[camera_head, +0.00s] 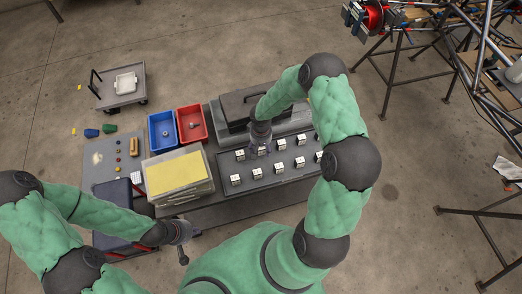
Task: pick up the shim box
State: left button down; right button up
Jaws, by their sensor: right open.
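Several small white boxes with dark marks, such as one at the front left (236,180) and one at the back (280,144), stand in rows on a dark tray (262,196). I cannot tell which one is the shim box. My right gripper (259,150) points down over the back row, open, and partly hides a white box there. I cannot tell whether it touches that box. My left gripper (184,254) is low at the front left, away from the boxes, and its fingers are too small to read.
A blue bin (151,137) and a red bin (205,127) stand left of the tray. A clear container with a yellow top (174,173) is in front of them. A dark case (236,105) lies behind the tray. A cart (121,94) stands at the back left.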

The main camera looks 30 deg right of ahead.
grip_shut()
jog(key=shift+r, duration=0.15)
